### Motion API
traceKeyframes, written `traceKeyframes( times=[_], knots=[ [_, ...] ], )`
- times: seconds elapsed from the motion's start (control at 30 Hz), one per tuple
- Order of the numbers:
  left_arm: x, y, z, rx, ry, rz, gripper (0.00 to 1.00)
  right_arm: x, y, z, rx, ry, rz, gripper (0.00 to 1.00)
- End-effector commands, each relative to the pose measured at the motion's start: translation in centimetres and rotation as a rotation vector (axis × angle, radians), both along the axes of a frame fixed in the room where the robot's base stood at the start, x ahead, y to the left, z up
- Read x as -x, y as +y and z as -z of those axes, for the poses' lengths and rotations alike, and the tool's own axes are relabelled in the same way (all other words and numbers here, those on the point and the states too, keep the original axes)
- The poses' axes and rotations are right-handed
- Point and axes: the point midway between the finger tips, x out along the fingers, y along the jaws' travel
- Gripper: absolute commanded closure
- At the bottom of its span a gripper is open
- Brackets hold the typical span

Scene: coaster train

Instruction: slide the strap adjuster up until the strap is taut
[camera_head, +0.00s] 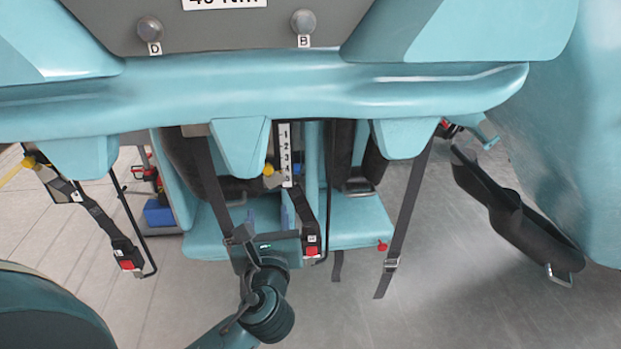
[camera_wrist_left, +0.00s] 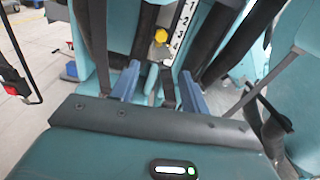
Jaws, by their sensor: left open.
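A dark strap (camera_head: 210,185) hangs from the teal bar down to my left gripper (camera_head: 268,212). Its lower end is hidden behind the gripper, and I cannot make out an adjuster on it. In the left wrist view, my left gripper (camera_wrist_left: 158,88) is open, with two blue fingers apart. A narrow dark strap (camera_wrist_left: 168,88) shows between or beyond the fingers; I see no contact with it. A second dark strap (camera_head: 408,205) hangs at the right with a metal adjuster (camera_head: 391,265) near its lower end, away from the gripper. My right gripper is not in view.
The teal seat (camera_head: 350,222) lies behind my gripper. A numbered scale (camera_head: 285,150) with a yellow knob (camera_head: 268,170) stands above it. Belts with red buckles (camera_head: 127,265) hang at left and centre (camera_head: 312,250). A black padded piece (camera_head: 510,215) hangs right. Grey floor (camera_head: 440,310) is open at lower right.

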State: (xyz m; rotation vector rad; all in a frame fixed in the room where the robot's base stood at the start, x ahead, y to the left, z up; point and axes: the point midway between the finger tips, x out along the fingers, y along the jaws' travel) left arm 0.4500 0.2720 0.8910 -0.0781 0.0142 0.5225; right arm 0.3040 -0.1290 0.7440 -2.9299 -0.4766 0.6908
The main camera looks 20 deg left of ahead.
Motion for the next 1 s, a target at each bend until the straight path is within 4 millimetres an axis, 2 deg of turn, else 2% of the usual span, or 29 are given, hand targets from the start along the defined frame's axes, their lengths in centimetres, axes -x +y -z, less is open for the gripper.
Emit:
traceKeyframes(
  times=[0.1, 0.27, 0.7, 0.83, 1.0],
  knots=[
    [-0.3, 0.6, -1.0, -0.077, 0.004, -0.028, 0.54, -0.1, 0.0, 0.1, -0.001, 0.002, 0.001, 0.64],
    [-1.6, 1.5, -1.0, -0.087, 0.005, -0.031, 0.54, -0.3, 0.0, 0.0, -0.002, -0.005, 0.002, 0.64],
    [-9.0, 6.0, -1.0, -0.081, 0.005, -0.030, 0.54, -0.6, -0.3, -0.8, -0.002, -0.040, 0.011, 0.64],
    [-10.4, 6.9, -0.9, -0.080, 0.007, -0.029, 0.54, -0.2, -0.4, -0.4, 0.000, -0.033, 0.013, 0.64],
    [-11.2, 7.3, -0.9, -0.079, 0.007, -0.027, 0.54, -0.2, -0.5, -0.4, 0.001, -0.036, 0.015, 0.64]
  ],
)
